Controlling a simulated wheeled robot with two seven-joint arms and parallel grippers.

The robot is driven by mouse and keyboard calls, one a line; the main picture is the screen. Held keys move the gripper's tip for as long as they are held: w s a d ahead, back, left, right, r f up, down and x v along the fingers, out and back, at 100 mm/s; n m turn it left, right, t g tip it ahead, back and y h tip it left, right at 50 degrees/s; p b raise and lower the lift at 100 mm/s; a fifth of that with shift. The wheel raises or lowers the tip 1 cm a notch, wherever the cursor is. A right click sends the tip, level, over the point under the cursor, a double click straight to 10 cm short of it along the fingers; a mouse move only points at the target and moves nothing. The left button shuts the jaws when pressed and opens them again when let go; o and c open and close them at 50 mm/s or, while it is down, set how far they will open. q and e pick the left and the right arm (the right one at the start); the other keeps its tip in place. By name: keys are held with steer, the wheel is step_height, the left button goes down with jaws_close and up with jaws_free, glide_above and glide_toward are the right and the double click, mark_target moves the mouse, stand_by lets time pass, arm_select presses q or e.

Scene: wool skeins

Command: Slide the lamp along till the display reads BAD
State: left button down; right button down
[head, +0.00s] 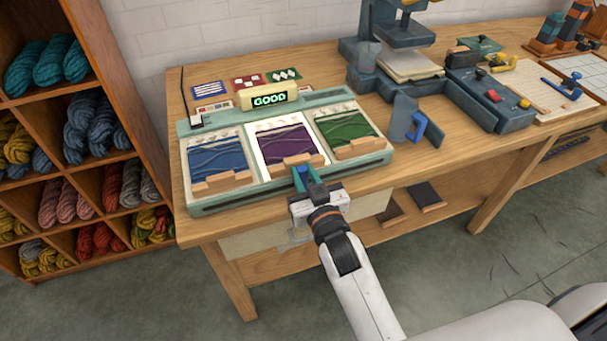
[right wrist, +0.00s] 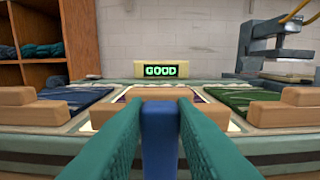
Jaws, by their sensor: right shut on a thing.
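The pale green box (head: 192,200) stands on the bench with three bays, holding blue (head: 217,158), purple (head: 287,141) and green (head: 345,126) wool. The middle bay glows white around its edges, so the lamp's light is at the purple wool; the lamp body itself is hidden. The display (head: 269,98) reads GOOD in green, and the same word shows on the display in the right wrist view (right wrist: 160,71). My right gripper (head: 304,180) is shut on a blue handle (right wrist: 160,140) at the box's front edge, before the middle bay. My left gripper is out of view.
Wooden blocks (head: 222,181) sit at the front of each bay. A blue-grey stand with a blue handle (head: 405,122) is close to the box's right end. A shelf of wool skeins (head: 90,125) stands at the left. Small cards (head: 248,81) lie behind the box.

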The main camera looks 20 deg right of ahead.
mark_target(368, 145)
steer(key=shift+d+r, duration=0.1)
steer(key=shift+d, duration=0.4)
steer(key=d+p, duration=0.1)
steer(key=d, duration=0.3)
steer(key=d+p, duration=0.2)
steer(key=d, duration=0.3)
steer(key=d+p, duration=0.1)
steer(key=d, duration=0.4)
steer(key=shift+w+d, duration=0.2)
steer(key=shift+w, duration=0.05)
steer(key=shift+d, duration=0.6)
steer(key=c, duration=1.2)
jaws_free()
steer(key=shift+d, duration=0.2)
steer(key=shift+s+a, duration=0.1)
steer(key=shift+s, duration=0.35)
steer(key=s, duration=1.1)
steer(key=shift+d+b, duration=0.25)
steer(key=shift+b, duration=0.2)
